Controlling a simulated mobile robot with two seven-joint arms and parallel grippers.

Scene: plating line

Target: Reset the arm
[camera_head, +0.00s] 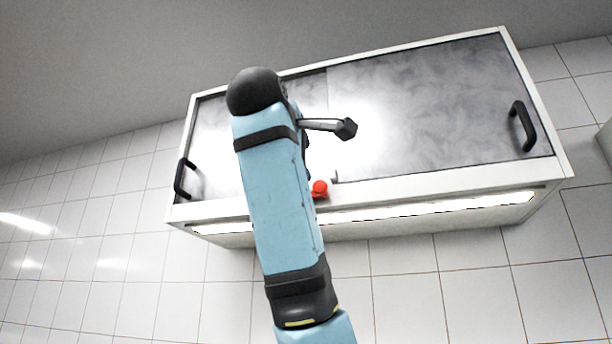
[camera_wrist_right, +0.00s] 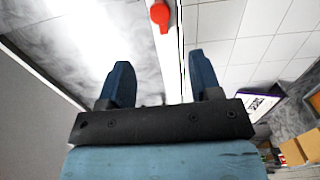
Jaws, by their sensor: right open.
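My right arm rises from the bottom of the head view, blue with black bands, and reaches over a white chest with grey sliding lids (camera_head: 430,95). Its gripper cannot be made out clearly there, as the arm blocks the view. In the right wrist view my right gripper (camera_wrist_right: 161,82) is open, with two blue fingers apart and nothing between them. A red knob (camera_head: 320,188) sits at the chest's front rim beside the arm; it also shows in the right wrist view (camera_wrist_right: 160,15), beyond the fingertips. My left gripper is not in view.
The chest lids carry black handles at the left (camera_head: 183,178) and right (camera_head: 522,126). The tiled floor in front of the chest is clear. In the right wrist view, cardboard boxes (camera_wrist_right: 300,148) and a panel with a printed code (camera_wrist_right: 262,104) stand at the right.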

